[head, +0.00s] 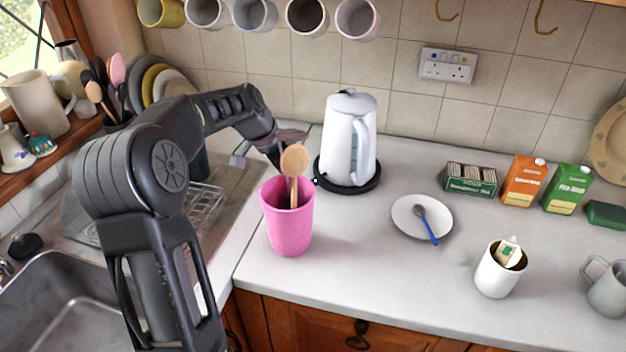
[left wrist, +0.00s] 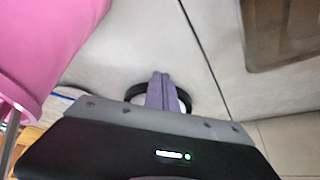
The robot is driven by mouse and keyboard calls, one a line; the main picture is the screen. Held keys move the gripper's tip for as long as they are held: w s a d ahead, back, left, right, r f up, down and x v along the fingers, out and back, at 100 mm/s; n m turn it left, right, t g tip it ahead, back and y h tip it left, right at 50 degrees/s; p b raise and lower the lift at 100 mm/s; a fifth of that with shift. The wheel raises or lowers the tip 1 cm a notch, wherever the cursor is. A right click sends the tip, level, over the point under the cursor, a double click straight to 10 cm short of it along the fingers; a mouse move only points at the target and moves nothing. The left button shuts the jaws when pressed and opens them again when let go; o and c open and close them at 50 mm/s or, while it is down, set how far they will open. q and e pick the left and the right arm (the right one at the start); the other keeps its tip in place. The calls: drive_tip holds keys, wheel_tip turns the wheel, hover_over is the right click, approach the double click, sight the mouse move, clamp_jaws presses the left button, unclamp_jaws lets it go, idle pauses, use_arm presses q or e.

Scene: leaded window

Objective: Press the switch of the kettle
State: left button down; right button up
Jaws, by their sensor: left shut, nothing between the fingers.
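The white kettle (head: 348,135) stands upright on its round black base (head: 362,187) at the back of the counter, its handle towards the right. A small pale spot (head: 315,181) shows at the base's left edge; I cannot tell if it is the switch. My left gripper (head: 278,160) is left of the kettle, pointing down behind the wooden spoon and pink cup, which partly hide it. In the left wrist view its fingers (left wrist: 162,90) are together and empty, in front of a dark ring (left wrist: 186,98), seemingly the kettle base. I cannot tell whether they touch it. My right gripper is out of view.
The pink cup (head: 288,230) with a wooden spoon (head: 294,160) stands close to my left gripper. A saucer (head: 405,222), a white mug (head: 497,278) and cartons (head: 523,180) are to the right. Mugs (head: 305,16) hang above. The sink (head: 70,310) is at left.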

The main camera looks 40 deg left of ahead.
use_arm(q)
drive_tip(key=shift+s+a+r, duration=0.1)
drive_tip(key=shift+s+r, duration=0.05)
drive_tip(key=shift+r, duration=0.2)
drive_tip(key=shift+v, duration=1.15)
drive_tip(key=s+a+b, duration=0.1)
drive_tip(key=s, duration=0.2)
drive_tip(key=s+a+b, duration=0.1)
drive_tip(key=s+a, duration=0.1)
drive_tip(key=s, duration=0.1)
drive_tip(key=s+a+b, duration=0.2)
drive_tip(key=s, duration=0.2)
drive_tip(key=shift+f, duration=0.1)
drive_tip(key=shift+s+a, duration=0.15)
drive_tip(key=shift+s, duration=0.2)
